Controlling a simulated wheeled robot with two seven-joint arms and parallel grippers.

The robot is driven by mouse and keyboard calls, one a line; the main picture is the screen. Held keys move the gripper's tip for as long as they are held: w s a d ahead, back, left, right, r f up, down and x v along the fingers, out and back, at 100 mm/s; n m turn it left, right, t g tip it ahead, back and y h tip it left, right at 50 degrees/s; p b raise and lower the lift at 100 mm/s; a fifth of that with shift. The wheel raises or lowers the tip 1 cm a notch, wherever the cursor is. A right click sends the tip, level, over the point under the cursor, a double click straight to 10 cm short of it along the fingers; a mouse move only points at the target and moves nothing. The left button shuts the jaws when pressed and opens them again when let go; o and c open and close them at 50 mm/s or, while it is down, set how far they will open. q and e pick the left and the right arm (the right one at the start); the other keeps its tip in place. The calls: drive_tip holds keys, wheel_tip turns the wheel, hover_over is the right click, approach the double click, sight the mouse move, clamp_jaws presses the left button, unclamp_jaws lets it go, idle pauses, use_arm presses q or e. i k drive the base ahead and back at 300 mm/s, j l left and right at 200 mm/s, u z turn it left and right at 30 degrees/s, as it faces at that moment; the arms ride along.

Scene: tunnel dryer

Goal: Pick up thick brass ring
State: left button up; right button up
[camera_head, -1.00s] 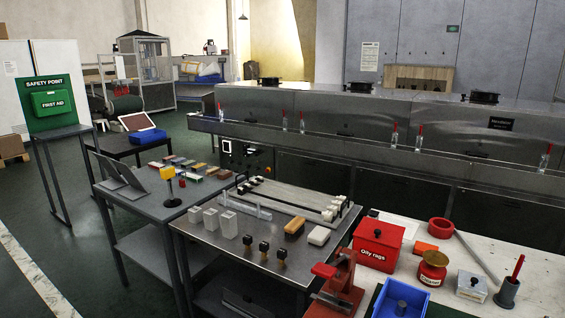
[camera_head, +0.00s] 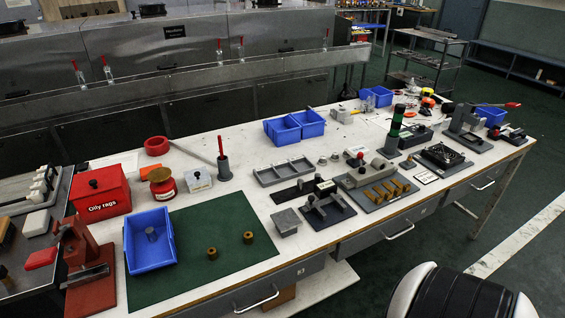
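Two small brass-coloured rings lie apart on a green mat (camera_head: 190,275) at the front left of the white workbench. One ring (camera_head: 212,253) is nearer the mat's middle, and the other ring (camera_head: 247,237) is to its right near the mat's right edge. At this size I cannot tell which of them is thicker. A blue bin (camera_head: 135,258) on the mat's left part holds a small grey cylinder (camera_head: 151,234). Neither of my grippers is in view.
A red oily rags box (camera_head: 100,192), a red and brass pot (camera_head: 162,184) and a red vise (camera_head: 85,262) stand around the mat's left and back. A grey block (camera_head: 285,222) and a black-based fixture (camera_head: 325,210) are to its right. The mat's front is bare.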

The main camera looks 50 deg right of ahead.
sight(248, 238)
drive_tip(key=l+z, duration=0.1)
drive_tip(key=z, duration=1.05)
drive_tip(key=i+j, duration=0.05)
